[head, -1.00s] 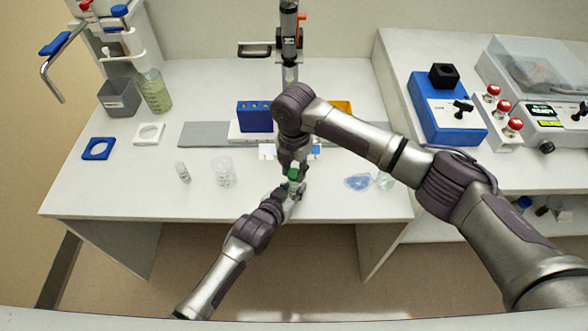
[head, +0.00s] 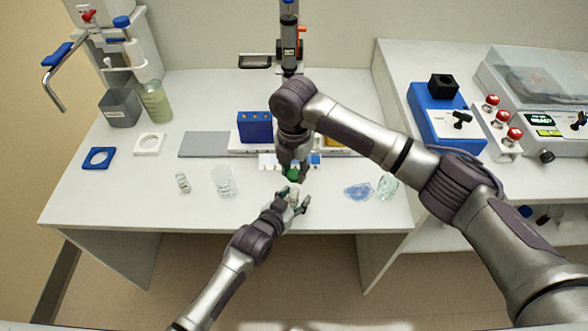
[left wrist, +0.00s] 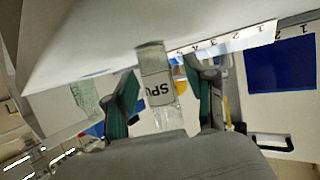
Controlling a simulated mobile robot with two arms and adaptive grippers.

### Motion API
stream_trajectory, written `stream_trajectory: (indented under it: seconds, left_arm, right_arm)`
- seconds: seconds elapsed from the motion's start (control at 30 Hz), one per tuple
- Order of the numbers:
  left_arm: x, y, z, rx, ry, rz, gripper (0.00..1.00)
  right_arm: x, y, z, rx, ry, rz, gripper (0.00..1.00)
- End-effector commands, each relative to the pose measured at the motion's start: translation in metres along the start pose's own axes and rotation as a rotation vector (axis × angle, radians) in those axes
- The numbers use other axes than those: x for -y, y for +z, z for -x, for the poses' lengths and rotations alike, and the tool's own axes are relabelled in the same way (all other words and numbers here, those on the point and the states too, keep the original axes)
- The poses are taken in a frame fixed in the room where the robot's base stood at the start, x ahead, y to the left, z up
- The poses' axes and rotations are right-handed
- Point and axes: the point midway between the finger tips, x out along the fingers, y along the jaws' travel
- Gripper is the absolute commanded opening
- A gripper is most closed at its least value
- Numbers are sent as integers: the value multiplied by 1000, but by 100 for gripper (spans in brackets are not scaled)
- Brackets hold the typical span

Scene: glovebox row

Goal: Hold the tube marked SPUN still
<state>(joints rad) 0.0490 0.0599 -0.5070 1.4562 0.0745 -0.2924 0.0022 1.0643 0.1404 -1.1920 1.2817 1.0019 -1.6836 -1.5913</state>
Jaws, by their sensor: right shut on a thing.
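The tube marked SPUN (left wrist: 157,82) is clear with a white label. In the head view the tube (head: 293,193) is small and pale, just below a green cap (head: 292,175). My left gripper (head: 291,204) is open, its fingers spread on both sides of the tube; in the left wrist view the gripper (left wrist: 165,100) shows gaps beside the tube. My right gripper (head: 293,171) points down from above and is shut on the green cap. I cannot tell whether the cap is seated on the tube.
A blue rack (head: 255,127) stands behind the grippers. A beaker (head: 223,182) and a small vial (head: 183,183) stand to the left. A blue translucent item (head: 358,192) and a clear cup (head: 387,186) are to the right. The front left of the bench is clear.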

Motion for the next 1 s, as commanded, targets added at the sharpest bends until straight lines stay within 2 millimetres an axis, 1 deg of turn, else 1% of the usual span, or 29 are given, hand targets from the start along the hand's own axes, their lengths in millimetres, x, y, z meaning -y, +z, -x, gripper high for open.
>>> stream_trajectory:
  seconds: [0.2, 0.27, 0.33, 0.47, 0.7, 0.83, 0.9, 1.0]
  left_arm:
    - [0, 0, 1, 0, 0, 0, 55]
    - [0, 0, 4, -1, 0, 0, 55]
    - [0, 1, 11, 0, 0, 0, 55]
    - [0, 1, 34, 0, 0, -1, 55]
    - [0, 1, 86, 2, 0, 0, 55]
    - [0, 1, 106, 1, 0, 0, 55]
    - [0, 1, 113, 1, 0, -1, 55]
    - [0, 0, 119, 1, 0, -1, 55]
  right_arm:
    - [0, 0, 0, 0, 0, 0, 0]
    - [0, 0, 0, 0, 0, 0, 0]
    - [0, 0, 0, 0, 0, 0, 0]
    - [0, 0, 0, 0, 0, 0, 0]
    - [0, 0, 0, 0, 0, 0, 0]
    - [0, 0, 0, 0, 0, 0, 0]
    - [0, 0, 0, 0, 0, 0, 0]
    - [0, 0, 0, 0, 0, 0, 0]
